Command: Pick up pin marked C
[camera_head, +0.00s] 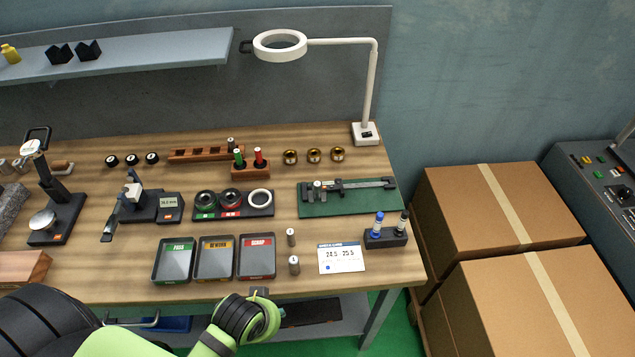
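Two small grey metal pins stand upright on the wooden bench top, right of the red-labelled tray: a farther pin (291,237) and a nearer pin (294,265). Another small dark pin (231,144) stands at the right part of the long wooden rack (205,154). Marks on the pin tops are too small to read, so I cannot tell which is C. A green and black part of my arm crosses the bottom left, in front of the bench edge. No gripper fingers of either arm can be made out.
Green-, orange- and red-labelled trays (216,280) stand left of the pins. A white card (341,258) and a black holder (387,238) stand right. Behind are ring gauges (260,198) and a caliper on a green mat (314,206). A lamp (365,132) stands back right; cartons (555,290) beyond.

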